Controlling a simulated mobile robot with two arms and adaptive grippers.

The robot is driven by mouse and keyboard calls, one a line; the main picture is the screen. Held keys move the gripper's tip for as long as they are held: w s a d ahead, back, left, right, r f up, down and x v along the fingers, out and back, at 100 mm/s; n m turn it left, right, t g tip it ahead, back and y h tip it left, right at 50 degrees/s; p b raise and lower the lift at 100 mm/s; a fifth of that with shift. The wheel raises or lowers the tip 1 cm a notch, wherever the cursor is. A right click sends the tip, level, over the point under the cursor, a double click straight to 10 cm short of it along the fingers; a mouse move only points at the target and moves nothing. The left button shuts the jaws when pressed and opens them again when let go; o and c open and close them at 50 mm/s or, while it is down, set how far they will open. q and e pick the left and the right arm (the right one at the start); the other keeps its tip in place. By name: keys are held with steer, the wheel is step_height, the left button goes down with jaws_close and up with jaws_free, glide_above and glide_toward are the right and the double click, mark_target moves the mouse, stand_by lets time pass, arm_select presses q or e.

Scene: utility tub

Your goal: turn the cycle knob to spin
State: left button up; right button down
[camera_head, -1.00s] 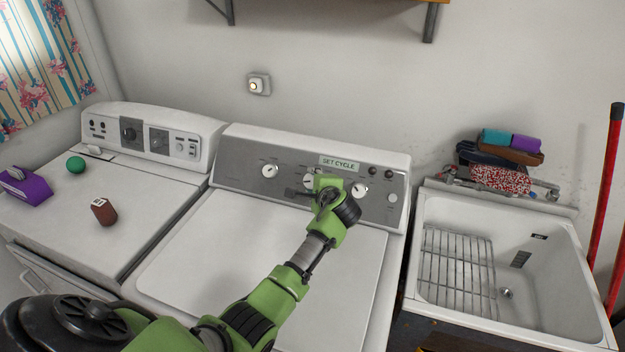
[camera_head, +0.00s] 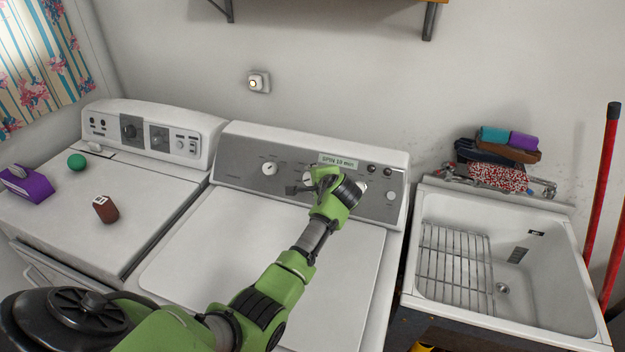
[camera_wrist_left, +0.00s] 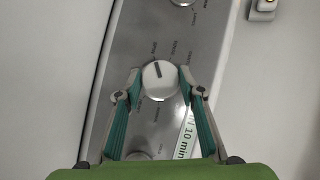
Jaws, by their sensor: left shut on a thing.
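The washer's control panel (camera_head: 232,168) runs along the back of the middle machine. Its display (camera_head: 339,162) reads "SPIN 10 min"; part of the display (camera_wrist_left: 187,135) also shows in the left wrist view. The round white cycle knob (camera_wrist_left: 160,84) has a dark pointer mark toward the top of the wrist picture. My left gripper (camera_head: 310,186) is at the middle of the panel, its fingers on both sides of this knob and shut on it. In the head view the gripper mostly hides the knob. My right gripper is out of view.
Another white knob (camera_head: 270,168) is left of my gripper. The dryer at left carries a green ball (camera_head: 77,162), a brown container (camera_head: 106,209) and a purple box (camera_head: 30,185). A utility tub (camera_head: 545,290) with a wire rack (camera_head: 455,265) stands at right.

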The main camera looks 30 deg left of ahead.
arm_select(q)
steer(key=o, duration=1.1)
steer(key=shift+f, duration=0.1)
steer(key=v, duration=1.2)
